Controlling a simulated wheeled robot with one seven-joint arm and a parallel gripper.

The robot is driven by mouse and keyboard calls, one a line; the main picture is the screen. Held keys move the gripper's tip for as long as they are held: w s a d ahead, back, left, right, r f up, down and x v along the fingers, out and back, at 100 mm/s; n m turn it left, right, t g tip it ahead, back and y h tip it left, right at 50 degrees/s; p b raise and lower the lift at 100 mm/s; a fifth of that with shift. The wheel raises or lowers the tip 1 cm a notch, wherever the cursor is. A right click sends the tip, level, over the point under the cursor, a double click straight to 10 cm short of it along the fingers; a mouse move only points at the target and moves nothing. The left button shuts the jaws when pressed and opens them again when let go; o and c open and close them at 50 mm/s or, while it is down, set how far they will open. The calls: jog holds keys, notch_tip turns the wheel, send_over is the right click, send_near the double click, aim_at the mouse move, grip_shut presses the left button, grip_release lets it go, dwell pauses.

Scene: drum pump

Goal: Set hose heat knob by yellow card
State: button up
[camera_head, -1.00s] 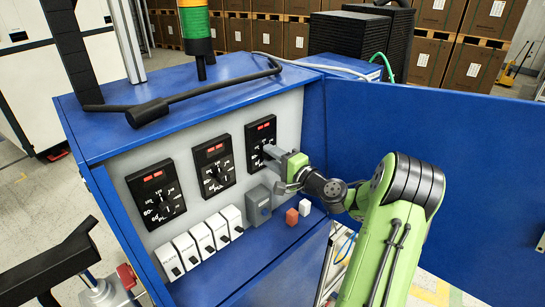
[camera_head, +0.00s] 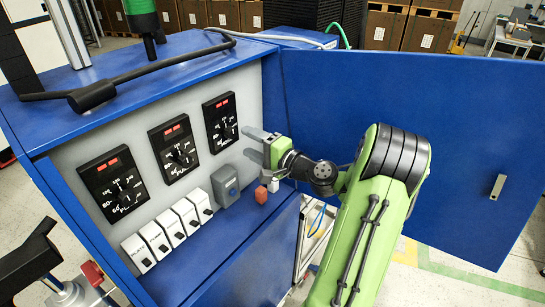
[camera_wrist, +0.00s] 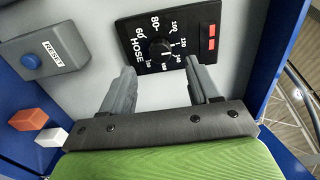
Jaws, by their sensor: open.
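The hose heat knob (camera_wrist: 160,48) is a black dial on a black plate labelled HOSE, with a number scale and two red displays, in the wrist view. In the head view, the rightmost of three dial plates (camera_head: 220,122) is nearest my gripper (camera_head: 253,144). My gripper is open and empty, its grey fingers just off the panel to the right of that plate. In the wrist view, the fingertips (camera_wrist: 160,72) are apart on either side below the knob and do not grip it. The knob's exact setting is too small to read. No yellow card shows.
Two similar dial plates (camera_head: 174,148) (camera_head: 113,185) sit to the left. Below are several white switches (camera_head: 185,212), a grey RESET box (camera_wrist: 45,55), and an orange block (camera_head: 261,195) beside a white one. The open blue door (camera_head: 430,130) stands right of my arm.

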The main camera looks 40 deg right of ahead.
jog(key=s+d+b, duration=0.1)
jog(key=s, duration=0.8)
jog(key=shift+s, duration=0.25)
jog(key=shift+d, duration=0.15)
